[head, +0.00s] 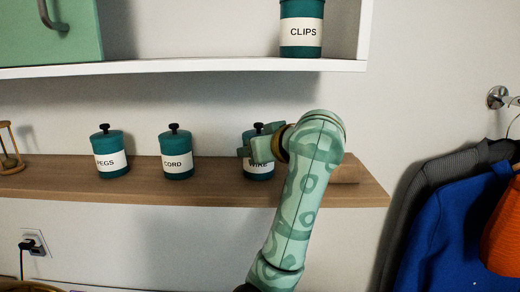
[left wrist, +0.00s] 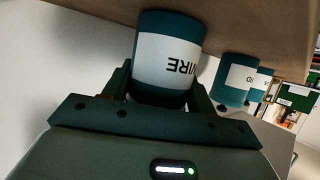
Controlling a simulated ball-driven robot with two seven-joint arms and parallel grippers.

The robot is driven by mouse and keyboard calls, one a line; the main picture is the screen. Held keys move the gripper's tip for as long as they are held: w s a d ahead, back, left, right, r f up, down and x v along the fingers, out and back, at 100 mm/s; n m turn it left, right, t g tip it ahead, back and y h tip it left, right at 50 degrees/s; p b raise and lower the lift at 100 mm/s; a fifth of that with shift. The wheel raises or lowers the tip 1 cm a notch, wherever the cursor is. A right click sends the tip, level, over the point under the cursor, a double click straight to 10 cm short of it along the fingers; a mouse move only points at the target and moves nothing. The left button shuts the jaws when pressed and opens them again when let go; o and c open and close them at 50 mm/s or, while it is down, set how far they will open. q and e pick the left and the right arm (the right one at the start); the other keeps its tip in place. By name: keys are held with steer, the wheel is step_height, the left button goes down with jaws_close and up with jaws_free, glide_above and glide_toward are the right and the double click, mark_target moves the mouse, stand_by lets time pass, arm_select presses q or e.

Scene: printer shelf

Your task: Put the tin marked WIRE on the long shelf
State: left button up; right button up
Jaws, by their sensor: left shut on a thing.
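The teal tin marked WIRE (head: 258,174) stands on the wooden shelf (head: 220,190), with its black knob up and part of its side behind my gripper. In the left wrist view the WIRE tin (left wrist: 165,60) appears upside down between the fingers, its base against the wooden surface. My left gripper (head: 257,148) is shut on this tin, with a finger across its front near the top. I cannot tell whether the tin is slightly lifted. My right gripper is in neither view.
CORD (head: 175,163) and PEGS (head: 109,163) tins stand left of WIRE on the wooden shelf, an hourglass (head: 9,155) beyond. Above, a white shelf (head: 190,66) holds a CLIPS tin (head: 301,30) and green box (head: 50,35), with free room between. A brown object (head: 348,170) is partly hidden behind my arm.

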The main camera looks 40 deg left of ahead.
arm_select(q)
steer(key=o, duration=1)
steer(key=shift+f, duration=0.1)
steer(key=shift+r, duration=0.2)
steer(key=b+v, duration=0.1)
steer(key=v, duration=1.1)
